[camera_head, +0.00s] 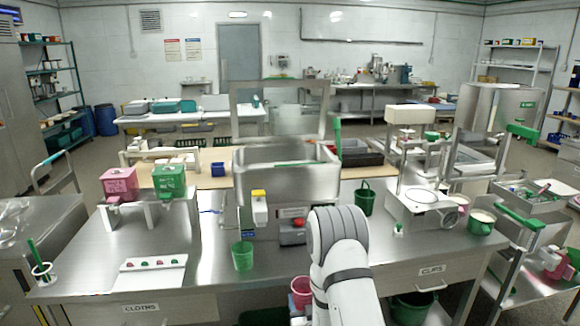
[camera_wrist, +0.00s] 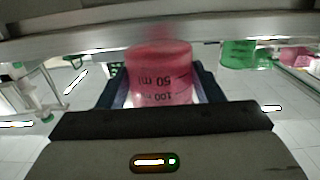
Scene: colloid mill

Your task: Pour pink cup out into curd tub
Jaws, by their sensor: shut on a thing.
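The pink cup (camera_head: 301,289) shows beside my white arm, low at the front edge of the steel counter. In the wrist view the pink cup (camera_wrist: 160,75), with its 50 ml marking, sits between the two dark fingers of my gripper (camera_wrist: 160,90), which is shut on it. My arm hides most of the gripper in the head view. No label marks a curd tub. A pink vessel (camera_head: 462,201) and a green vessel with pale contents (camera_head: 481,221) stand at the right; I cannot tell whether either is the curd tub. The held cup's contents are not visible.
A green cup (camera_head: 242,256) stands on the counter left of my arm. Behind it are a steel hopper machine (camera_head: 285,185) and a green bucket (camera_head: 364,198). A scale-like device (camera_head: 420,208) stands at right. A white tray (camera_head: 152,272) lies at front left.

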